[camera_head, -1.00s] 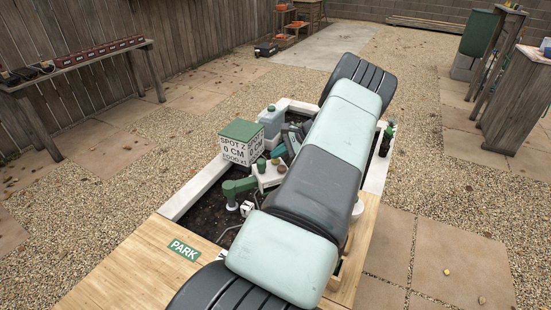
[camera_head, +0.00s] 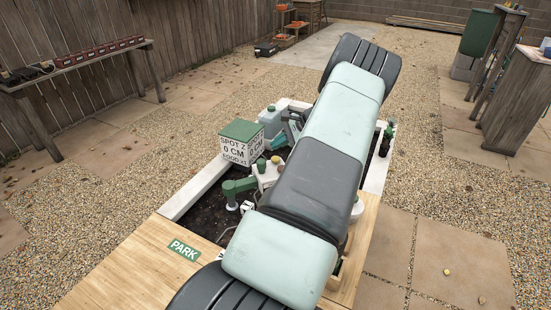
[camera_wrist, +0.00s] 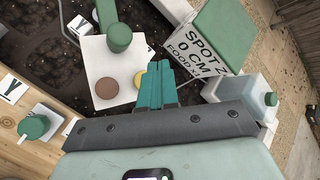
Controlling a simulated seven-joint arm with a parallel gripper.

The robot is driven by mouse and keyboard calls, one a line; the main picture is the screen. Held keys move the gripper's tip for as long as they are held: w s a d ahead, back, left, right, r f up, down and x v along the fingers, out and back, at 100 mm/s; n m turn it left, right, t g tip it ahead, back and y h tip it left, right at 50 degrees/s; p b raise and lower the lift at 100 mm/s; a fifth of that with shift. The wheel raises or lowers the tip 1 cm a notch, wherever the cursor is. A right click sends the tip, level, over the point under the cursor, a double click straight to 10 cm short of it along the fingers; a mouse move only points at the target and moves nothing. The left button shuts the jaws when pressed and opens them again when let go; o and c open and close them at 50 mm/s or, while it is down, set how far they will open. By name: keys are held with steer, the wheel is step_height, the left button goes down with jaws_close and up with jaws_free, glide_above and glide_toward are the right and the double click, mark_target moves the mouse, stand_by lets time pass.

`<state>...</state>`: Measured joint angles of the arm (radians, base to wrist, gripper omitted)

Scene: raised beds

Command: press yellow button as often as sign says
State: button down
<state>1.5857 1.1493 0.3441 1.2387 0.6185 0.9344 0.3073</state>
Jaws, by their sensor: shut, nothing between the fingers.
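The yellow button (camera_wrist: 140,79) sits on a white box (camera_wrist: 98,58), beside a round brown button (camera_wrist: 107,88) and a green knob (camera_wrist: 118,37). In the head view the yellow button (camera_head: 276,160) shows on top of the white box. My gripper (camera_wrist: 160,68) has teal fingers pressed together and empty. In the wrist view they appear just right of the yellow button; I cannot tell their height above it. In the head view the teal fingers (camera_head: 279,143) show beyond the box, partly hidden by my arm.
A green-topped white block (camera_head: 240,145) lettered "SPOT Z 0 CM" stands left of the box. A grey-blue container (camera_head: 271,121) stands behind. A green pipe fitting (camera_head: 236,187) rises from the soil. A "PARK" label (camera_head: 184,249) lies on the wooden board.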

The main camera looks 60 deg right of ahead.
steer(key=shift+r, duration=1.45)
